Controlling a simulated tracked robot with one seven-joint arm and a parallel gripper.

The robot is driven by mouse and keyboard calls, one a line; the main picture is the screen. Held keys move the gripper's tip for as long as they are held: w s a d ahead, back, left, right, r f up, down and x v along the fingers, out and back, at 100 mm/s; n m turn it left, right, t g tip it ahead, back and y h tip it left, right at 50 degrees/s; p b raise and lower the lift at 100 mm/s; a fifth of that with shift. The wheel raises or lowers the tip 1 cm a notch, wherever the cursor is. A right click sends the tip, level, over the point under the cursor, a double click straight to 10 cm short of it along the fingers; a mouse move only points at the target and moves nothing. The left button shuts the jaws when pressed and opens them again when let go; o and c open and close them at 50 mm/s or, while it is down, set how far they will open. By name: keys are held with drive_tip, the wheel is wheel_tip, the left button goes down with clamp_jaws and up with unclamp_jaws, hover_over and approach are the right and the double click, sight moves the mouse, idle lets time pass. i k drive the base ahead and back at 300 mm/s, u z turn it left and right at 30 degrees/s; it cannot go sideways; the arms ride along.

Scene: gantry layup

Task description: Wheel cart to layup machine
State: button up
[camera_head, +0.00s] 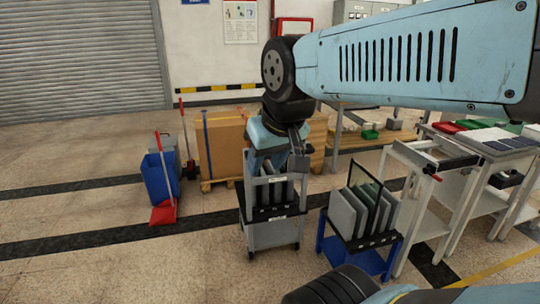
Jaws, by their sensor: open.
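A grey cart (273,234) on small casters stands on the floor near the middle, with dark upright panels in its upper rack. A second, blue-based cart (360,262) stands to its right and holds several upright grey panels (347,213). I cannot tell which cart the task means. My gripper (298,161) is at the end of my light blue arm, over the top of the grey cart. It is open; whether it touches the cart's frame is unclear. No machine is plainly recognisable as the layup machine.
A cardboard box on a pallet (224,146) stands behind the grey cart. A blue bin (160,176) and red dustpan (163,213) are at left. White benches (468,175) crowd the right. The left foreground floor is clear.

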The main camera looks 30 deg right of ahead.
sight(272, 225)
drive_tip(key=u, duration=0.1)
drive_tip(key=i, duration=1)
drive_tip(key=z, duration=0.1)
